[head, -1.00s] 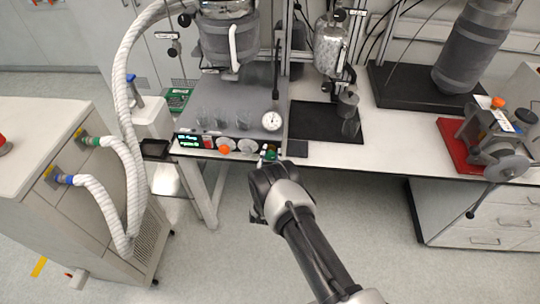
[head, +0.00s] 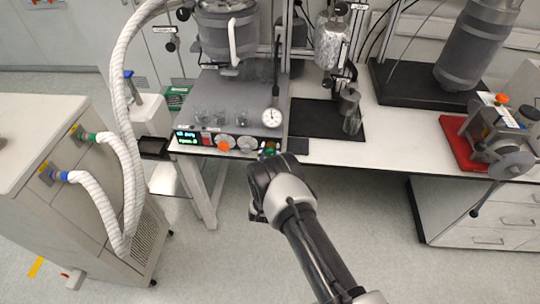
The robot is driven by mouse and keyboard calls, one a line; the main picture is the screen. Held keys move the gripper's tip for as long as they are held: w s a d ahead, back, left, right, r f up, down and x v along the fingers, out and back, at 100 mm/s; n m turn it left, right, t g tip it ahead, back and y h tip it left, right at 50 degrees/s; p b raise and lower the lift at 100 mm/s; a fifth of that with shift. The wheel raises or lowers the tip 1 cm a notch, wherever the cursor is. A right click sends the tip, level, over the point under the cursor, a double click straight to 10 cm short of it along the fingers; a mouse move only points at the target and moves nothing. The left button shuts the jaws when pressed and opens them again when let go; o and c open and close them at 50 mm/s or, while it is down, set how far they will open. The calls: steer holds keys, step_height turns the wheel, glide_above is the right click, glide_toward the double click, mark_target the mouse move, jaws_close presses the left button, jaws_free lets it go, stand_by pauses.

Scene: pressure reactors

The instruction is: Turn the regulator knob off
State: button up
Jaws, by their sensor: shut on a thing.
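The control box (head: 230,110) stands on the bench with a lit display (head: 187,137), an orange knob (head: 224,144) and a whitish knob (head: 247,144) on its front. A round white gauge (head: 272,118) sits at its right front corner. My gripper (head: 268,156) is at the right end of the box front, below the gauge, shut on a small knob with green showing (head: 269,149), which appears to be the regulator knob. The gripper and wrist hide most of this knob, so its turn position cannot be read. The gauge needle is too small to read.
A metal reactor vessel (head: 228,35) hangs above. A black mat (head: 325,120) lies to the right, and a red-based device (head: 465,146) stands farther right. White hoses (head: 122,170) run at left. The floor in front is clear.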

steer(key=n+b, duration=0.3)
steer(key=n, duration=0.1)
steer(key=shift+n, duration=0.3)
steer(key=n+b, duration=0.2)
steer(key=n, duration=0.1)
steer(key=shift+n, duration=0.4)
steer(key=n+b, duration=0.1)
steer(key=n, duration=0.2)
steer(key=shift+n+b, duration=0.3)
steer(key=n+b, duration=0.1)
steer(key=n, duration=0.2)
steer(key=shift+n, duration=0.3)
steer(key=n+b, duration=0.1)
steer(key=n, duration=0.2)
steer(key=shift+n, duration=0.3)
steer(key=n+b, duration=0.1)
steer(key=n, duration=0.2)
steer(key=shift+n, duration=0.3)
steer(key=n, duration=0.4)
steer(key=shift+b, duration=0.4)
steer(key=shift+n, duration=1.8)
